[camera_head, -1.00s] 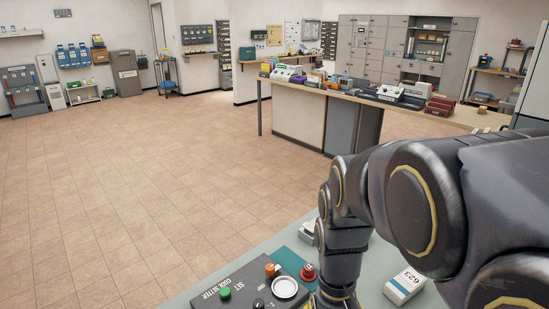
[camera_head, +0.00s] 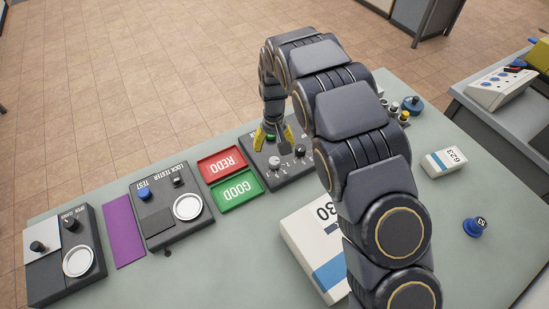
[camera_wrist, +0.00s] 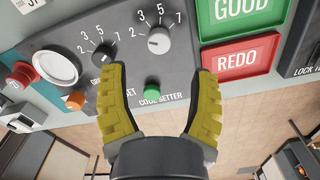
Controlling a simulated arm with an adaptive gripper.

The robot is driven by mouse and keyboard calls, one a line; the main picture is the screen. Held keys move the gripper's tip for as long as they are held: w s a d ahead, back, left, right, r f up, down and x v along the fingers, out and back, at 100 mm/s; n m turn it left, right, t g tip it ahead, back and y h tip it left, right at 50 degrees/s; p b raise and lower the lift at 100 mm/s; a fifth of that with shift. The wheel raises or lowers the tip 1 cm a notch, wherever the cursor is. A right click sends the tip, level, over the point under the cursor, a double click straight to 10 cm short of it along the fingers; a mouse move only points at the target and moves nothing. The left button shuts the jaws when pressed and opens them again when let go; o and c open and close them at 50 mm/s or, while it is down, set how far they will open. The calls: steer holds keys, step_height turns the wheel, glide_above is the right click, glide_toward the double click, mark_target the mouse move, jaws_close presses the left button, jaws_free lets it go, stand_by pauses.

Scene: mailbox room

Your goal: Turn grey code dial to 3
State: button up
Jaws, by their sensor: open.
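The code setter (camera_head: 292,176) is a dark panel on the table. The grey code dial (camera_wrist: 158,42) is a light grey knob in a ring of digits in the wrist view; its exact setting is hard to read. It also shows in the head view (camera_head: 274,162). A dark dial (camera_wrist: 103,53) sits left of it in the wrist view, partly behind a finger. My gripper (camera_wrist: 157,72) is open and empty, its yellow fingers apart over the panel near the green button (camera_wrist: 152,87). In the head view, my gripper (camera_head: 270,134) is at the panel's far edge.
Green GOOD (camera_head: 237,191) and red REDO (camera_head: 222,164) trays lie beside the panel. The lock tester (camera_head: 160,213), a purple mat (camera_head: 123,231) and another device (camera_head: 60,255) stand further left. White boxes (camera_head: 318,240) and a blue knobbed weight (camera_head: 474,227) lie right.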

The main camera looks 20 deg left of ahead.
mark_target(274, 160)
step_height(274, 160, down, 7)
stand_by(0.3)
jaws_close()
